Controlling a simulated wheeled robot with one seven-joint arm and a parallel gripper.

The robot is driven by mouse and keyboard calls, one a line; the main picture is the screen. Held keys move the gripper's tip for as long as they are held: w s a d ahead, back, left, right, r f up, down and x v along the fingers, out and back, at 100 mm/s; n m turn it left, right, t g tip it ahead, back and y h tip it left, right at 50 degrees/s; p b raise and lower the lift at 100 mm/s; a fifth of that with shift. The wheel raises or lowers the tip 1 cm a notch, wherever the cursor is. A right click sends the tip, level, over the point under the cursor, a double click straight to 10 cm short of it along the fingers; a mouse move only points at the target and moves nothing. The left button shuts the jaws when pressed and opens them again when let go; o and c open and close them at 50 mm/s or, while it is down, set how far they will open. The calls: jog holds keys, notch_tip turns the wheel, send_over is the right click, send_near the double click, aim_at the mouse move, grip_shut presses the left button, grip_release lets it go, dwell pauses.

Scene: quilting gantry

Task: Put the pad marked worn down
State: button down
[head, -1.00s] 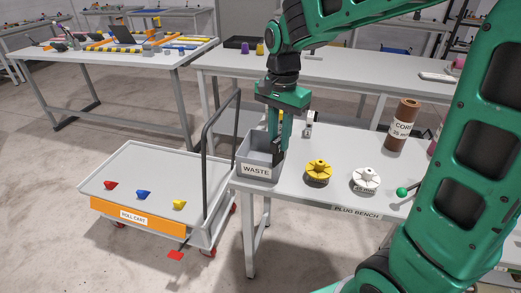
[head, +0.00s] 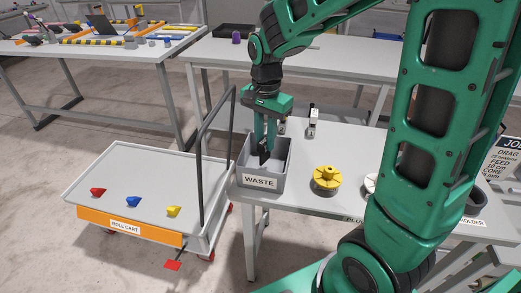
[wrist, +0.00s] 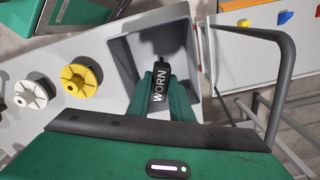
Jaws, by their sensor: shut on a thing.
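The pad marked WORN (wrist: 159,88) is a dark piece with white lettering, held between my fingers. In the head view the dark pad (head: 264,157) hangs below the fingertips, inside the outline of the grey bin labelled WASTE (head: 283,170). My gripper (head: 266,146) points down over the bin and is shut on the pad. In the wrist view my gripper (wrist: 160,76) has green fingers on both sides of the pad, with the bin (wrist: 126,62) around and beneath it. Whether the pad touches the bin floor cannot be told.
A yellow hub (head: 326,178) stands right of the bin on the bench (head: 300,203); a white hub (head: 371,183) is partly hidden by my arm. A roll cart (head: 150,170) with a tall black handle (head: 205,150) and three coloured pieces stands left.

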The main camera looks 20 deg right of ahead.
jog(key=shift+d+f, duration=0.1)
jog(key=shift+f, duration=1.8)
jog(key=shift+f, duration=0.1)
jog(key=c, duration=1.6)
grip_release()
